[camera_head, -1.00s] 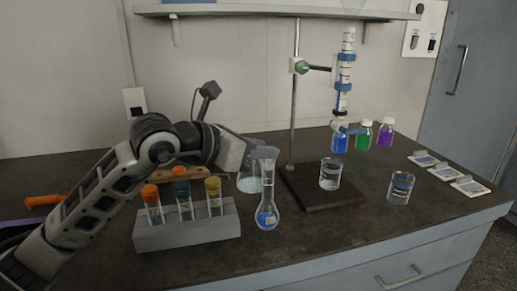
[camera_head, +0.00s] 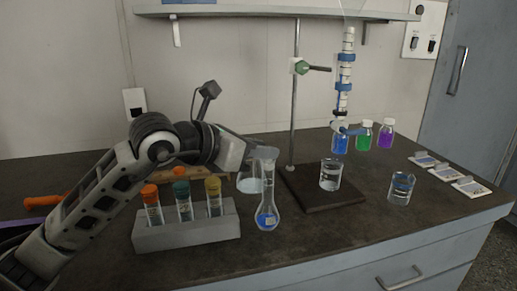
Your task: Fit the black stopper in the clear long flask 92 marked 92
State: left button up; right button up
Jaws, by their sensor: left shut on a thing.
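The clear long flask (camera_head: 267,207) stands upright on the bench in the middle, with a round bulb, a long neck and a blue mark on the bulb. The number on it is too small to read. My left gripper (camera_head: 264,153) reaches in from the left, level with the top of the flask's neck. Its fingers are shut at the flask's mouth. They hide the black stopper there, so I cannot tell how deep it sits. My right gripper is not in view.
A grey rack (camera_head: 188,232) with orange-, teal- and yellow-capped tubes stands left of the flask. A clear conical flask (camera_head: 249,184) is close behind. A stand base (camera_head: 325,199) with a beaker (camera_head: 330,174) is to the right. The bench's front right is clear.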

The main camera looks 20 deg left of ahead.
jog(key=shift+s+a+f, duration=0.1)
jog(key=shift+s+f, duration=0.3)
pick_arm(q)
jog(key=o, duration=1)
jog(key=shift+r+p, duration=1.9)
jog(key=shift+r, duration=1.1)
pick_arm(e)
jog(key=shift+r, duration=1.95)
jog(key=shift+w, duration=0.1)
